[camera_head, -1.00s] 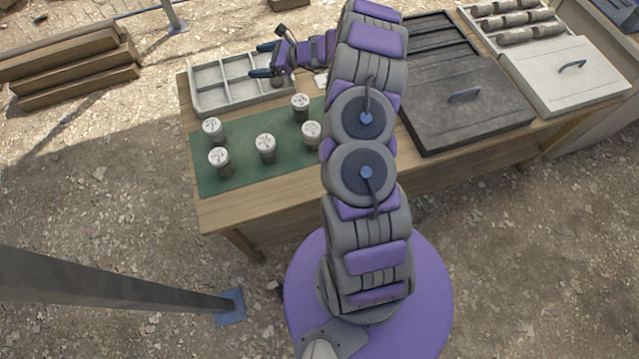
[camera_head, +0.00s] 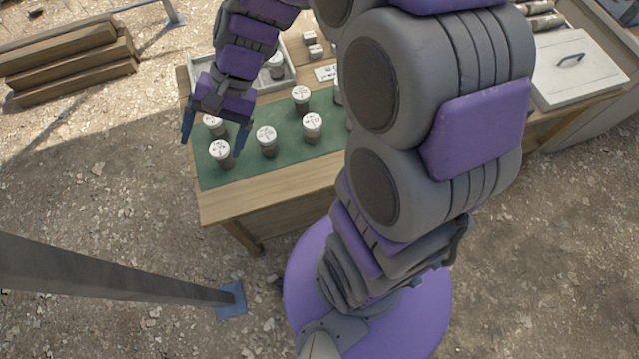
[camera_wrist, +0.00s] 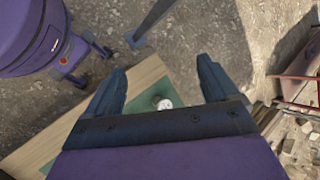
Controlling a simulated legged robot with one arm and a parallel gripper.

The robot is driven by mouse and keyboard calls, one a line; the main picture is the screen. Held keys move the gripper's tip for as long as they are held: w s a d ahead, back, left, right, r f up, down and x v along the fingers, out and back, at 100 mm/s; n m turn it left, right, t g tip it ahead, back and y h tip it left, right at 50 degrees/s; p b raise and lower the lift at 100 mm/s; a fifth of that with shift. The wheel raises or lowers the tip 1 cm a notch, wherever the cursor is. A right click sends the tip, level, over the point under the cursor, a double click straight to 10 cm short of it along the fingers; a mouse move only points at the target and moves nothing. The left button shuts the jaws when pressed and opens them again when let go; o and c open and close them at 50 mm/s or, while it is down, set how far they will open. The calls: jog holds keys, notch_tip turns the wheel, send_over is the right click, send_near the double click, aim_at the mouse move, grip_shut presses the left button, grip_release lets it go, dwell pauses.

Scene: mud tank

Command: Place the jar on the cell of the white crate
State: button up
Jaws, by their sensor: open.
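The white crate (camera_head: 203,72), a pale divided tray, stands at the table's back left, partly hidden by my arm. One jar (camera_head: 276,66) with a white lid stands in its right part. Several more lidded jars stand upright on the green mat, among them a front-left jar (camera_head: 221,152), a middle jar (camera_head: 266,140) and a back jar (camera_head: 300,98). My gripper (camera_head: 215,143) is open and empty, pointing down above the front-left jars. In the wrist view, one jar (camera_wrist: 162,102) shows between the open fingers of my gripper (camera_wrist: 160,66), below and apart from them.
The green mat (camera_head: 240,172) lies on the wooden table (camera_head: 265,190). Small blocks (camera_head: 315,50) and a pale label lie right of the crate. A white lidded box (camera_head: 575,75) stands at the right. Stacked timber (camera_head: 70,65) lies on the ground at left.

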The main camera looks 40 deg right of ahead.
jog(key=s+d+n+h, duration=0.3)
jog(key=s+d, duration=0.2)
jog(key=s, duration=0.5)
jog(key=s+d+n+h, duration=0.3)
jog(key=s+d+h, duration=0.1)
jog(key=s, duration=0.6)
jog(key=shift+d+r+n+g, duration=0.15)
jog(key=shift+d+n+g, duration=0.15)
jog(key=shift+d, duration=0.15)
